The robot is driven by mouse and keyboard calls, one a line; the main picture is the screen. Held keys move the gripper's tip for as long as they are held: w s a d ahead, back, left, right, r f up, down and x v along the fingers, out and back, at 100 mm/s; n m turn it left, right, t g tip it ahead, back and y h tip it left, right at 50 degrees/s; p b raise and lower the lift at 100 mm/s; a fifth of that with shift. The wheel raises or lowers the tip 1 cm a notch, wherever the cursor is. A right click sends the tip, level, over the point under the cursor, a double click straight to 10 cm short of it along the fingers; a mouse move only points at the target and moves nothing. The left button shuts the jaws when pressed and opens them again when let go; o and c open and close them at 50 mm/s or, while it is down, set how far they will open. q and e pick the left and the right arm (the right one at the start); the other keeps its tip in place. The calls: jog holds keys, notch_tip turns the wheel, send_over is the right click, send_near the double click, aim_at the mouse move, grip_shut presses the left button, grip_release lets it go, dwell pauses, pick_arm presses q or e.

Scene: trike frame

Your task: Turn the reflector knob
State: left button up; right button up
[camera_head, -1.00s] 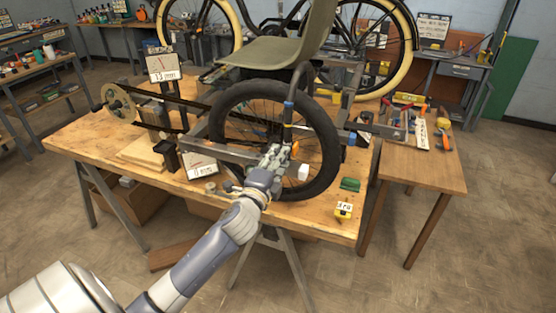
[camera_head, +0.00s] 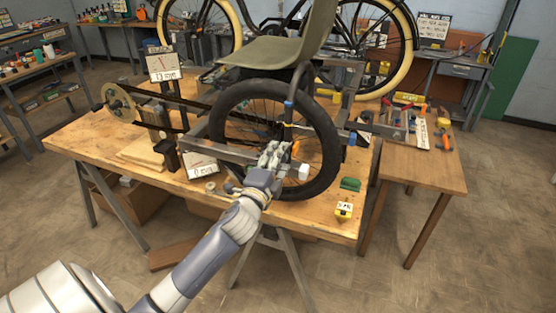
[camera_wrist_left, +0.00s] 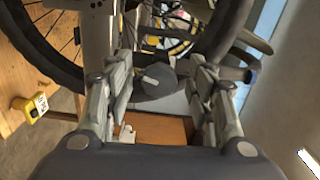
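My left gripper (camera_head: 273,152) reaches in front of the black wheel (camera_head: 331,150) of the trike frame, in the head view. In the left wrist view its two fingers (camera_wrist_left: 162,82) stand apart. A dark rounded knob (camera_wrist_left: 156,80) with a pale mark shows in the gap between them, with some space on either side. I cannot tell for sure that it is the reflector knob. In the head view the gripper hides that spot. A small orange part (camera_head: 295,148) shows just right of the fingertips. My right gripper is in neither view.
A green block (camera_head: 350,184) lies near the front right. A side table (camera_head: 425,174) with tools stands at right. The grey seat (camera_head: 275,52) overhangs the wheel.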

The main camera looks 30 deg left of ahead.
pick_arm(q)
jog(key=shift+s, duration=0.1)
jog(key=v, duration=1.1)
jog(key=shift+s, duration=0.4)
jog(key=shift+f, duration=0.1)
